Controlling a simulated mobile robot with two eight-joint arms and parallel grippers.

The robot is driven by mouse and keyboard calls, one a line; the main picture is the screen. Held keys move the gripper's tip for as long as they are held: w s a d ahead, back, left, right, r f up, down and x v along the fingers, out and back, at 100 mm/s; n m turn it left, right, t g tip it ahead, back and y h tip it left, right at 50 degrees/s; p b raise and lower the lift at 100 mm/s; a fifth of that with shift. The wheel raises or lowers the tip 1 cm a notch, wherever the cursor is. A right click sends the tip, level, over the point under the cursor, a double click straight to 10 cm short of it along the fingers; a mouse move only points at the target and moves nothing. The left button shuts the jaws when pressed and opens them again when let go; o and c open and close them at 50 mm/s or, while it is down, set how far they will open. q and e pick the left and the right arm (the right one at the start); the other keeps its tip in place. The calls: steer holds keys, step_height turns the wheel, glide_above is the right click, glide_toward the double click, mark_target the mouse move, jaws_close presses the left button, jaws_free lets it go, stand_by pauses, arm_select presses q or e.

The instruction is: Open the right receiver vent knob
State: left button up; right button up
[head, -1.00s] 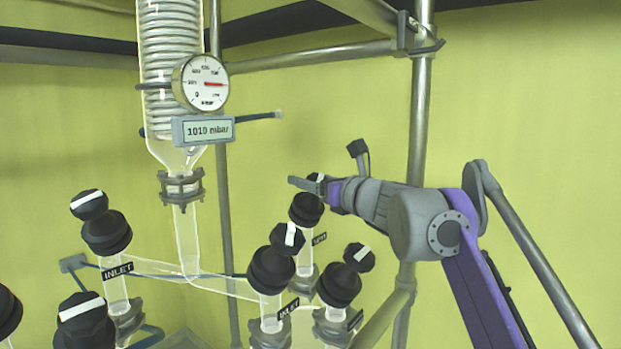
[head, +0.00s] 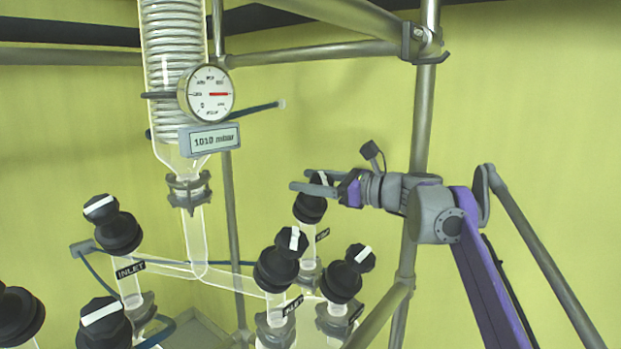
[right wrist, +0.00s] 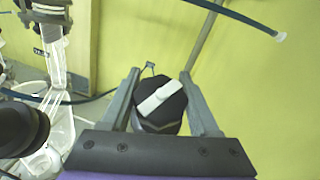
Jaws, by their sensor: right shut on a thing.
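The right receiver vent knob is a black faceted cap with a white bar on top, on the rear valve (head: 310,209). My right gripper (head: 299,180) reaches it from the right, one finger on each side of its top. In the right wrist view the knob (right wrist: 172,108) sits between the two fingers of the gripper (right wrist: 159,73), its white bar slanting up to the right. The gripper is shut on the knob. The fingers and wrist partly hide the knob's top in the head view. My left gripper is not in view.
Other black knobs with white bars stand close in front: an inlet knob (head: 290,243), another (head: 360,257) beside it and a left inlet knob (head: 101,209). A pressure gauge (head: 206,93) and a 1010 mbar display (head: 210,139) hang on the glass column. A metal post (head: 424,130) stands behind my arm.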

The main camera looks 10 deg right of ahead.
steer(key=o, duration=1.4)
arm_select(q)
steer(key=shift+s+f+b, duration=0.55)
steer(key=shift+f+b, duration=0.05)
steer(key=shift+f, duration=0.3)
arm_select(e)
steer(key=v, duration=1)
steer(key=shift+s+d, duration=0.3)
